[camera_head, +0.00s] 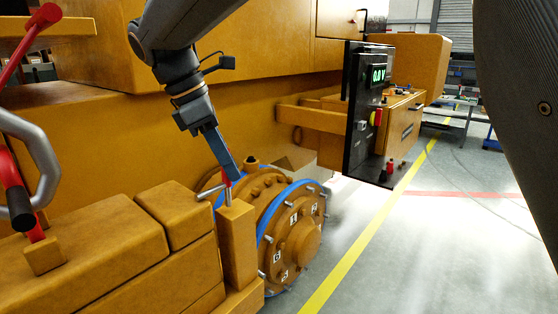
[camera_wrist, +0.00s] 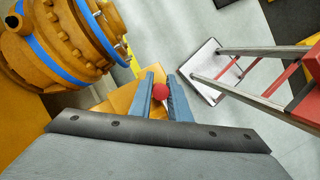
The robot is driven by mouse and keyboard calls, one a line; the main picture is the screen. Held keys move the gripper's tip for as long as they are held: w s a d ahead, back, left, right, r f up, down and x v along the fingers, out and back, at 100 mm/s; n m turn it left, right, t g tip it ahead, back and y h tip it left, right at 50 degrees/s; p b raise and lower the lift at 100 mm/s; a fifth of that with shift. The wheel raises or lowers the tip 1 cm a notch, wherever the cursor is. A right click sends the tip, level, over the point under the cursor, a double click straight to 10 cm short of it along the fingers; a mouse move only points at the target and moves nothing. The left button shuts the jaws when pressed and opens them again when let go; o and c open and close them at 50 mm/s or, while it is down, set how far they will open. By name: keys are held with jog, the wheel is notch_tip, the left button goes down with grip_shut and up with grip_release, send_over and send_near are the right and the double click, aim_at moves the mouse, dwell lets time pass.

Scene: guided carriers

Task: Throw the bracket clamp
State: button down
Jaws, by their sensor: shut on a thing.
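A small clamp lever with a red grip (camera_head: 228,190) stands at the top of an orange upright post (camera_head: 238,245), with a silver part beside it. I take it for the bracket clamp. My gripper (camera_head: 231,176) points down at it from above, its blue-grey fingers at the red grip. In the wrist view, the round red end (camera_wrist: 160,91) sits between the two fingers of my gripper (camera_wrist: 160,80), which is shut on it. The clamp's lower part is mostly hidden by the fingers and post.
A blue-banded flange (camera_head: 300,235) with bolts and number labels stands right of the post. A black panel with a green display (camera_head: 365,110) hangs further right. A large red-and-grey lever (camera_head: 15,185) is at the left. Floor with a yellow line (camera_head: 345,270) is open at right.

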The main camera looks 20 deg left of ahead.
jog(key=shift+s+a+f, duration=0.1)
jog(key=shift+s+a, duration=0.15)
jog(key=c, duration=1.7)
grip_release()
jog(key=shift+s+a, duration=0.15)
jog(key=shift+a, duration=0.1)
jog(key=shift+o, duration=0.2)
jog(key=shift+w+d, duration=0.25)
jog(key=b+v, duration=0.2)
jog(key=v, duration=0.6)
jog(key=shift+d+f, duration=0.1)
